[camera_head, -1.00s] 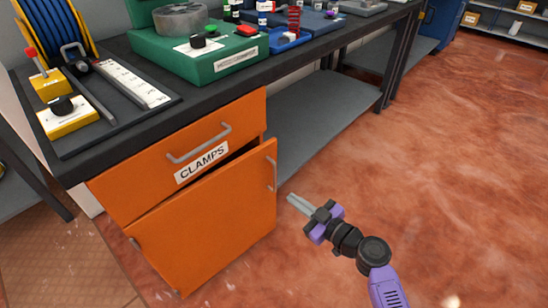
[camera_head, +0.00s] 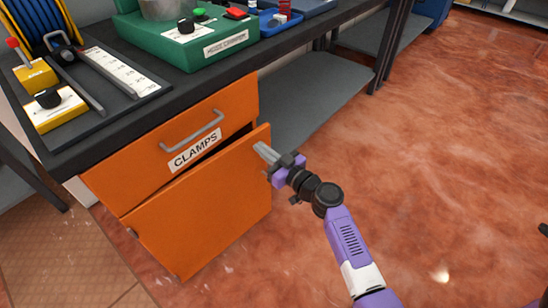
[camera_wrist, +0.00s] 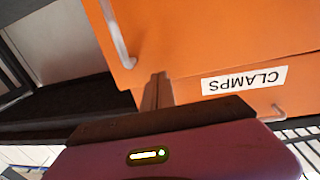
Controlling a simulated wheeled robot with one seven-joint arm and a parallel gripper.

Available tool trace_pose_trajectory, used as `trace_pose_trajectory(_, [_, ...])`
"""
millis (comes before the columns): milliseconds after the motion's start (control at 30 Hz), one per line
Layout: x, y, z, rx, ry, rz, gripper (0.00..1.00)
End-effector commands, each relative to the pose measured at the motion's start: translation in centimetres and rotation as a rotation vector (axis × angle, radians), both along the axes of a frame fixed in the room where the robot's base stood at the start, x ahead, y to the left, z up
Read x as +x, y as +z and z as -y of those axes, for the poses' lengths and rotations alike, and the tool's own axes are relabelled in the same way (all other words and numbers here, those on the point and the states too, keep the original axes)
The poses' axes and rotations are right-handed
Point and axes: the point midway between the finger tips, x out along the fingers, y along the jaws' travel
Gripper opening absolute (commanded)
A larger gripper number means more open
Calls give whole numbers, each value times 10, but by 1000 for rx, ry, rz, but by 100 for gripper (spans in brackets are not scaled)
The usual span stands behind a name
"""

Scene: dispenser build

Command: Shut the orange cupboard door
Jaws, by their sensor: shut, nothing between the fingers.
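The orange cupboard door (camera_head: 205,215) stands ajar below the drawer labelled CLAMPS (camera_head: 175,147), with a dark gap along its top. Its free edge is on the right and swung outward. My gripper (camera_head: 262,150) is shut and empty, its fingertips in front of the upper right corner of the door and hiding the door's handle in the head view. In the wrist view the door (camera_wrist: 220,35) fills the top, with its grey handle (camera_wrist: 118,35) left of my fingers (camera_wrist: 158,92). I cannot tell whether the fingertips touch the door.
The dark workbench top (camera_head: 130,118) overhangs the cupboard and carries a green device (camera_head: 190,40) and a tool tray. A grey lower shelf (camera_head: 310,95) lies right of the cupboard. The reddish floor (camera_head: 430,170) in front is clear.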

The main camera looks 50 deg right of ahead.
Motion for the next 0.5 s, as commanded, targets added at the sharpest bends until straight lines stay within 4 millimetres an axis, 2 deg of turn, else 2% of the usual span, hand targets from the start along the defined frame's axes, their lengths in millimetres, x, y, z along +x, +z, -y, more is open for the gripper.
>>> trace_pose_trajectory(100, [13, 1, 1, 0, 2, 1, 0])
trace_pose_trajectory(200, [18, 0, 1, 0, 0, 0, 0])
trace_pose_trajectory(500, [20, 0, 1, 0, 0, 0, 0])
